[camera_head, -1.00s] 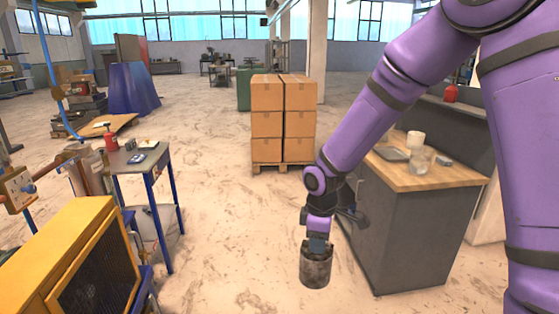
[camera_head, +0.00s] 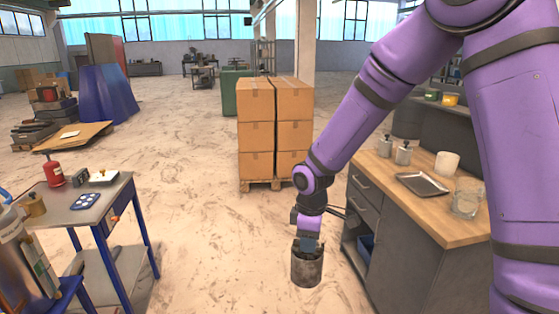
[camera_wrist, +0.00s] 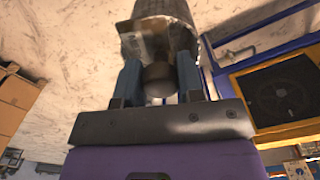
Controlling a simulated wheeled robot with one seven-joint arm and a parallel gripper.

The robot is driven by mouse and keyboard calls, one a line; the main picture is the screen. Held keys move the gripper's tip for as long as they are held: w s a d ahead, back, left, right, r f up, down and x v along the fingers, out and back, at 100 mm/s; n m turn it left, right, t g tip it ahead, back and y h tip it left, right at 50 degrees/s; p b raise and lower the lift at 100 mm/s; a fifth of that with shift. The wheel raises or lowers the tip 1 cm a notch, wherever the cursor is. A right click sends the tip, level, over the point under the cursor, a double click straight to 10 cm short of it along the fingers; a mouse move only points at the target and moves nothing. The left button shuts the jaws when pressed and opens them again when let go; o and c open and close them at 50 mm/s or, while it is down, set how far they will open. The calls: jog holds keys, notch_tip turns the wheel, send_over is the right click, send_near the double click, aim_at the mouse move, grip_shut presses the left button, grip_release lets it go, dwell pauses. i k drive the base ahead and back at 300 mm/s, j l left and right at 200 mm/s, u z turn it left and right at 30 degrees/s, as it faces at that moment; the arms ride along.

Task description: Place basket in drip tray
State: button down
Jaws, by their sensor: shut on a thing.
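The basket (camera_head: 306,271) is a dark grey, worn metal cylinder. It hangs upright from my gripper (camera_head: 308,243) over open floor, left of the wooden-topped counter. In the wrist view the basket (camera_wrist: 158,38) is beyond my gripper (camera_wrist: 158,82), whose two blue-grey fingers are shut on a rounded knob-like part at its side. The drip tray (camera_head: 423,184) is a shallow dark metal tray lying flat on the counter top. It looks empty, and the basket is apart from it, lower in the picture and to its left.
On the counter (camera_head: 440,222), a glass jar (camera_head: 467,199) and a white cup (camera_head: 447,164) stand right of the tray, with two small bottles (camera_head: 403,153) behind. Stacked cartons (camera_head: 257,130) stand ahead. A blue-legged table (camera_head: 80,214) is at left. Floor between is free.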

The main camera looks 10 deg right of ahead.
aim_at(420, 185)
jog(key=i+j+z, duration=0.15)
jog(key=i+z, duration=0.3)
jog(key=i+j+z, duration=0.3)
jog(key=i+z, duration=0.15)
jog(key=i+j+z, duration=0.9)
jog(key=j, duration=0.15)
jog(key=i+j+z, duration=0.2)
jog(key=j, duration=0.15)
jog(key=j+z, duration=0.2)
jog(key=j, duration=0.15)
jog(key=i+j, duration=0.35)
